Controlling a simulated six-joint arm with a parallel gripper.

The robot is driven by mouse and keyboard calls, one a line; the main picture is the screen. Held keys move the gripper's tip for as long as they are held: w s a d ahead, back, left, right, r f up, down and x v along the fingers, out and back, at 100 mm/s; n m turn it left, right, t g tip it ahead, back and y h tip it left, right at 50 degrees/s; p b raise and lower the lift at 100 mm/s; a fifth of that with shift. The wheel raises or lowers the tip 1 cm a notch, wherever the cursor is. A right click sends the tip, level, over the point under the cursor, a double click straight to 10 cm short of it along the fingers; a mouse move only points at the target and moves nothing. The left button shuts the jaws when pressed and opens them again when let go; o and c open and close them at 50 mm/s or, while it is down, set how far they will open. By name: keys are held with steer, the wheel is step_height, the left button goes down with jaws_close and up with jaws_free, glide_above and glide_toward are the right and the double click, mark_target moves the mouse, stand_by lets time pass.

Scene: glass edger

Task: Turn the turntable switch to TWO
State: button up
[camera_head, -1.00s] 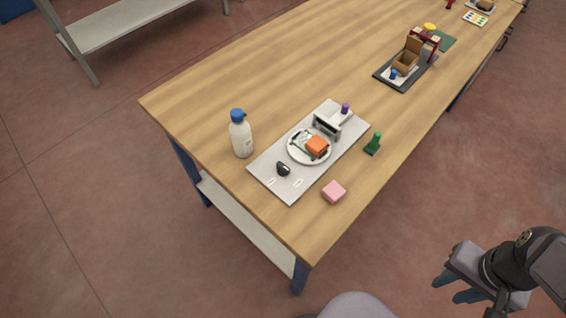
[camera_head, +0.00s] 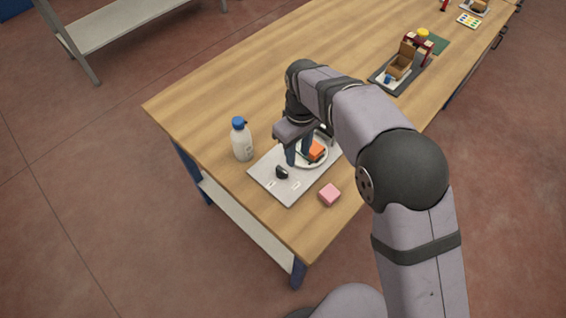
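The turntable switch is a small black knob (camera_head: 282,173) near the front left end of a light grey board (camera_head: 289,195). Two small white labels lie on the board beside it; their text is too small to read, and I cannot tell which setting the knob points to. The white round turntable (camera_head: 322,160) carries an orange block (camera_head: 316,151) and is partly hidden by my gripper. My gripper (camera_head: 299,157) points down above the board, just behind and to the right of the knob. Its two dark blue fingers are apart, with no object visibly held between them.
A white bottle with a blue cap (camera_head: 242,142) stands left of the board. A dark tray with a cardboard box (camera_head: 401,65) is farther back. My arm hides the board's far end.

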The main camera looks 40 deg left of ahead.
mark_target(282, 170)
steer(key=shift+n, duration=0.6)
steer(key=s+a, duration=0.3)
steer(key=shift+a+f, duration=0.1)
steer(key=shift+f, duration=0.15)
steer(key=shift+w+f+p, duration=0.1)
steer(key=shift+f+p, duration=1.4)
steer(key=shift+f, duration=2.15)
jaws_close()
